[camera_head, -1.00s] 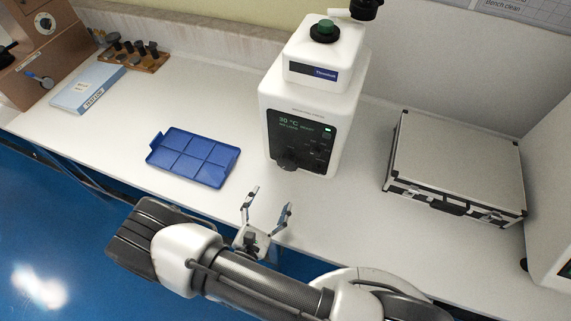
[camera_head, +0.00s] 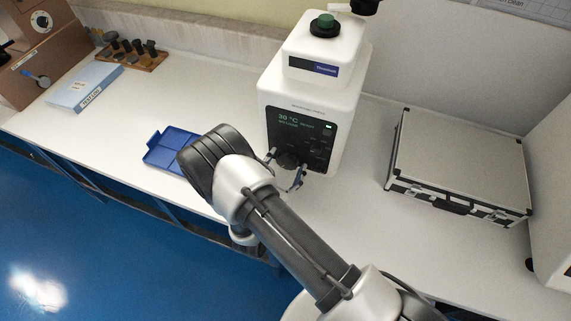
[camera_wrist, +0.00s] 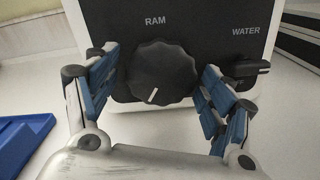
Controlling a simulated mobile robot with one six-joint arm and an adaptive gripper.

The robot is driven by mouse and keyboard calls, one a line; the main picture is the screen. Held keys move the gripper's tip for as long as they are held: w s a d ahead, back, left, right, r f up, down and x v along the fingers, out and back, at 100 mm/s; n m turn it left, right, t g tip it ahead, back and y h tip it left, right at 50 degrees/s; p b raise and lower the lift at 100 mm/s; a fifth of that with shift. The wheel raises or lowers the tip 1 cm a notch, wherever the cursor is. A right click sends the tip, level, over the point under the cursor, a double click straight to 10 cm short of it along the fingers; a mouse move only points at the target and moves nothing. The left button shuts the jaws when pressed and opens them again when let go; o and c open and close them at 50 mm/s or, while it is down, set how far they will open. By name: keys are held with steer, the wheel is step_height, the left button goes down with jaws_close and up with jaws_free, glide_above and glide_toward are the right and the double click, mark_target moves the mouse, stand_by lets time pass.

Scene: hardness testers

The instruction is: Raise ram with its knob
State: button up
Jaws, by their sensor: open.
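The white machine (camera_head: 308,88) has a dark front panel with a lit display. Its round black ram knob (camera_wrist: 161,72), below the word RAM, shows in the wrist view with a white pointer mark toward the lower left of its face. My gripper (camera_wrist: 157,85) is open, with one blue-padded finger on each side of the knob. Gaps show between the pads and the knob, mainly on the right. In the head view my gripper (camera_head: 285,172) is at the lower front of the machine, and the knob (camera_head: 287,160) is partly hidden between the fingers.
A smaller black WATER knob (camera_wrist: 246,68) sits right of the ram knob, close to my right finger. A blue tray (camera_head: 160,150) lies left, partly behind my arm. A silver case (camera_head: 460,160) stands right. The bench between case and machine is clear.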

steer(key=shift+c, duration=0.2)
steer(key=c, duration=1)
steer(key=shift+m, duration=0.4)
steer(key=m+b, duration=0.1)
steer(key=m, duration=0.2)
steer(key=shift+a+m, duration=0.1)
steer(key=shift+m, duration=0.3)
steer(key=shift+r+m+b, duration=0.1)
steer(key=shift+m+b, duration=0.85)
steer(key=shift+m, duration=1.35)
steer(key=o, duration=1)
